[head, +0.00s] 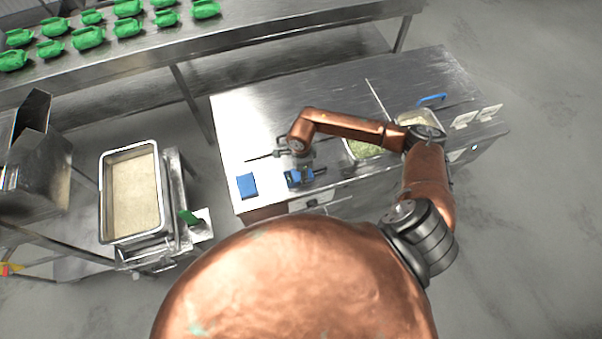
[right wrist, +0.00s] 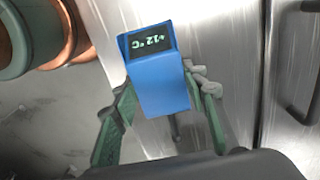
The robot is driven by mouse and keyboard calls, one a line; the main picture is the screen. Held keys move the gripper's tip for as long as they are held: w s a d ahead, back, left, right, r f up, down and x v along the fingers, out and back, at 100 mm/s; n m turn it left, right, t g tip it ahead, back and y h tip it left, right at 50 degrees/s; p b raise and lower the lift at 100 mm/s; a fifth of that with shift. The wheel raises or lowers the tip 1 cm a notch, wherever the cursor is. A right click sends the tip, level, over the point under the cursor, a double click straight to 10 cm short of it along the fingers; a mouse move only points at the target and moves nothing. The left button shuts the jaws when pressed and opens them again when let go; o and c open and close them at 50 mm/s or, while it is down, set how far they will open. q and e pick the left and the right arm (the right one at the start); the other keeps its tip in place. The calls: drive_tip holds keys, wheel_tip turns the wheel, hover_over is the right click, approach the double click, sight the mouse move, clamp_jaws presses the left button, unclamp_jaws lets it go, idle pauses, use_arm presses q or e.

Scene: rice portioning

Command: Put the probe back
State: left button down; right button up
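The probe (right wrist: 158,82) is a blue device with a dark display reading +12 °C in the right wrist view. My right gripper (right wrist: 160,78) has its green fingers against both sides of the blue body and appears shut on it. A thin dark part shows below the body between the fingers. In the head view the probe (head: 293,179) is partly hidden under my right gripper (head: 300,174), near the front edge of the steel counter (head: 240,120). Whether it touches the counter is unclear. A separate blue block (head: 247,185) lies to its left. My left gripper is not in view.
Food pans (head: 365,149) are set in the counter to the right, partly behind my arm. A deep rice tray (head: 103,200) stands on a trolley at left. Green bundles (head: 88,37) line the back table. The counter's back left is clear.

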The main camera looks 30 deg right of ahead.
drive_tip(key=o, duration=0.4)
drive_tip(key=shift+o, duration=0.2)
drive_tip(key=shift+r, duration=0.45)
wheel_tip(320, 180, up, 11)
drive_tip(key=b, duration=0.2)
drive_tip(key=shift+r, duration=0.15)
